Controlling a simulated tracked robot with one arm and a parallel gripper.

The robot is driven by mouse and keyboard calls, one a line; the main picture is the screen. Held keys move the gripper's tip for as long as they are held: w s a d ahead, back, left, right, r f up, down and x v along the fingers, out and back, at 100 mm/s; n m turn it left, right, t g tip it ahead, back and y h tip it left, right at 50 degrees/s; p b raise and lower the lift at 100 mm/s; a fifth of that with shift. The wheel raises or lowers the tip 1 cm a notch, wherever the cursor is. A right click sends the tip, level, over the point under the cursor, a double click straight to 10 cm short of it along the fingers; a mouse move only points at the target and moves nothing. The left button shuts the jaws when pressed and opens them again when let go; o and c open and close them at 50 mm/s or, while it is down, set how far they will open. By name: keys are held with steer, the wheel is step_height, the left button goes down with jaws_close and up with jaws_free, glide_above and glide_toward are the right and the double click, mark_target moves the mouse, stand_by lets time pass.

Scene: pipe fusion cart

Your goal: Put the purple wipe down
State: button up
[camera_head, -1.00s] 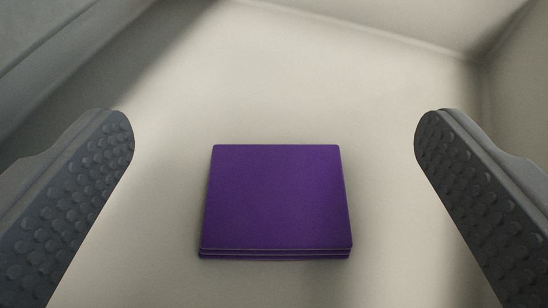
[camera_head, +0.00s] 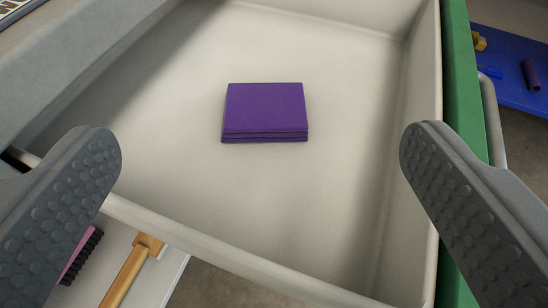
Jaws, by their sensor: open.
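The purple wipe (camera_head: 265,109) is a folded, flat square pad. It lies on the pale floor of a cream tray or drawer (camera_head: 230,245), apart from the walls. My gripper (camera_head: 262,150) is open and empty, with its two grey studded fingers wide apart at the left and right. The fingers are nearer the camera than the wipe and touch nothing that I can see.
A green side panel (camera_head: 458,90) runs along the right. Beyond it is a blue surface (camera_head: 515,85) with small yellow and purple items. Below left, a wooden-handled tool (camera_head: 130,272) and a pink brush (camera_head: 80,257) lie on a white surface.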

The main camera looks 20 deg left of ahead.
steer(key=shift+s, duration=0.15)
steer(key=s+d+r+m+t+h, duration=0.15)
steer(key=d+r, duration=0.45)
steer(key=r, duration=0.6)
steer(key=s+d+r+m+h, duration=0.15)
steer(key=d+r, duration=0.45)
steer(key=r, duration=0.6)
steer(key=s+d+r+h, duration=0.1)
steer(key=s+d+r, duration=0.3)
steer(key=s+r, duration=0.5)
steer(key=s+d+r+m, duration=0.1)
steer(key=s+d+r, duration=0.3)
steer(key=s+r, duration=0.5)
steer(key=shift+s+d+r+t+h, duration=0.15)
steer(key=shift+s+r+t+h, duration=0.2)
steer(key=shift+r, duration=0.6)
steer(key=shift+w, duration=0.1)
